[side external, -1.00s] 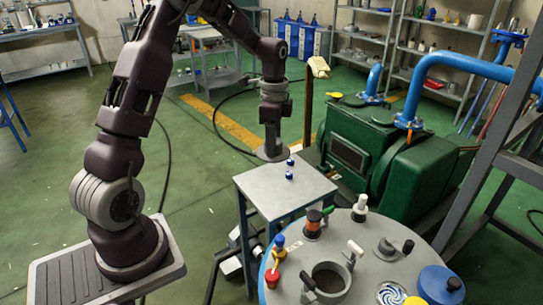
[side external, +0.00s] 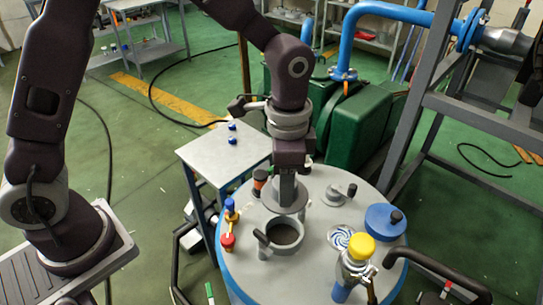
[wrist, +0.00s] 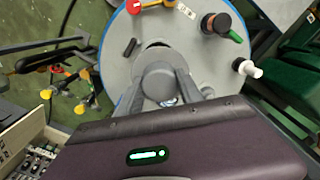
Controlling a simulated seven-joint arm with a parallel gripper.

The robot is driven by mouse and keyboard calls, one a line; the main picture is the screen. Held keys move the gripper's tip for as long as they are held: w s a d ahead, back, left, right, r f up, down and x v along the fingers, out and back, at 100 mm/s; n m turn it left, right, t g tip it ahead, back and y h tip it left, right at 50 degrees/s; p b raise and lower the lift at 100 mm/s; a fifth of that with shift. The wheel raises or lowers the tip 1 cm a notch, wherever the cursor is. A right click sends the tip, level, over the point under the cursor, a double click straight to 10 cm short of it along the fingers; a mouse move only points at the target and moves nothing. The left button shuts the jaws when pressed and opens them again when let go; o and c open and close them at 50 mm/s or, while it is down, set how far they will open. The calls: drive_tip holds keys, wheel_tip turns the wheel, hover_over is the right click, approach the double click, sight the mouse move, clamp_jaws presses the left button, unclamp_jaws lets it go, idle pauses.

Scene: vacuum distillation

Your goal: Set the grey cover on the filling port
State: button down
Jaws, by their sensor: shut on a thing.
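The grey cover (side external: 285,206) is a round disc held in my gripper (side external: 287,184), whose jaws are shut on its upper part. The filling port (side external: 285,237) is an open, dark-mouthed ring on the round grey vessel top (side external: 315,262), with a small dark-tipped handle beside it. In the side view the cover appears just above and behind the port; the exact gap cannot be told. In the wrist view the cover (wrist: 160,78) sits between the fingers of my gripper (wrist: 158,88) and hides most of the port (wrist: 157,45).
A red-and-blue valve (side external: 229,225) stands left of the port. A yellow-capped fitting (side external: 360,250), swirl-patterned disc (side external: 342,237), and blue cap (side external: 385,219) lie to its right. A grey side table (side external: 212,158) stands behind left, carrying two small blue-topped items.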

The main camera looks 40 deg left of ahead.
drive_tip(key=shift+s+d+f, duration=0.1)
drive_tip(key=shift+f, duration=5.2)
drive_tip(key=shift+f, duration=0.5)
drive_tip(key=shift+c, duration=0.6)
unclamp_jaws()
drive_tip(key=shift+r, duration=3.5)
